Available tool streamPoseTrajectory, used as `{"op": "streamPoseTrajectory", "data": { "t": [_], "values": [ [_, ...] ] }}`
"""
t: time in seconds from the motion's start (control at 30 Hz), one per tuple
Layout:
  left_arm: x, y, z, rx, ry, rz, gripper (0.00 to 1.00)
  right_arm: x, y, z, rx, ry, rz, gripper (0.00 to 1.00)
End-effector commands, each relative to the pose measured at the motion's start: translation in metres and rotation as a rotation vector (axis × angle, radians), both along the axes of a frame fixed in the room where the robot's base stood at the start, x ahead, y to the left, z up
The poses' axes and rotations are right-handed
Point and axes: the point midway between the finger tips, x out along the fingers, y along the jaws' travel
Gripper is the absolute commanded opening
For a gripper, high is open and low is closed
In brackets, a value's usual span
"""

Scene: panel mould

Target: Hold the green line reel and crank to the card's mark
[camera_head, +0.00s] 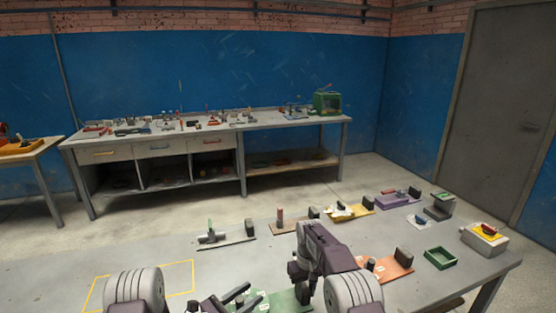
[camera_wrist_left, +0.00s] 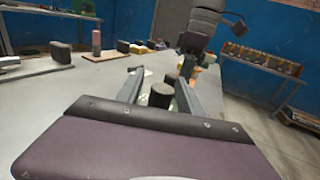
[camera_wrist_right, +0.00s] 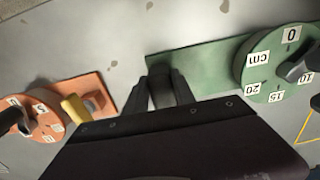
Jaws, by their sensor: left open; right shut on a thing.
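The green line reel has a green base (camera_wrist_right: 205,58) and a round dial (camera_wrist_right: 265,75) marked 0, cm, 10, 15 and 20. Its base also shows low in the head view (camera_head: 288,302). My right gripper (camera_wrist_right: 163,88) is shut on a dark block at the end of the base away from the dial. My left gripper (camera_wrist_left: 162,78) is open. A dark upright knob (camera_wrist_left: 160,95) shows between its fingers, apparently the reel's crank knob; contact cannot be told. In the head view the left gripper (camera_head: 241,296) is low over the dial side. No card is recognisable.
An orange reel (camera_wrist_right: 85,92) stands beside the green base; its base shows in the head view (camera_head: 398,268). A green tray (camera_head: 440,258) and a box with a yellow top (camera_head: 485,238) are at right. A yellow outline (camera_head: 192,276) marks clear table at left.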

Motion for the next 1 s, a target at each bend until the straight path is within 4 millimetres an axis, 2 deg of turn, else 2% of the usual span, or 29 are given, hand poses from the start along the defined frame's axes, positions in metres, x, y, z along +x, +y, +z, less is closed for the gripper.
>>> {"op": "streamPoseTrajectory", "data": {
  "t": [0.03, 0.2, 0.37, 0.7, 1.0],
  "values": [
    [-0.0001, 0.0001, 0.0001, 0.000, 0.000, 0.000, 0.44, 0.0002, 0.0002, 0.0004, 0.000, -0.001, 0.000, 0.00],
    [-0.0002, 0.0002, 0.0001, 0.000, 0.000, 0.000, 0.00, 0.0001, 0.0003, 0.0004, 0.000, -0.001, 0.000, 0.00],
    [0.0001, 0.0005, 0.0005, -0.001, -0.001, -0.014, 0.00, 0.0002, 0.0002, 0.0004, 0.000, -0.001, 0.000, 0.00],
    [0.0011, 0.0047, 0.0008, -0.001, -0.005, -0.257, 0.00, -0.0002, 0.0003, 0.0001, 0.000, 0.001, 0.002, 0.00],
    [0.0005, 0.0050, 0.0003, 0.000, -0.001, -0.274, 0.00, -0.0002, 0.0000, 0.0001, 0.000, 0.001, 0.002, 0.00]
  ]
}}
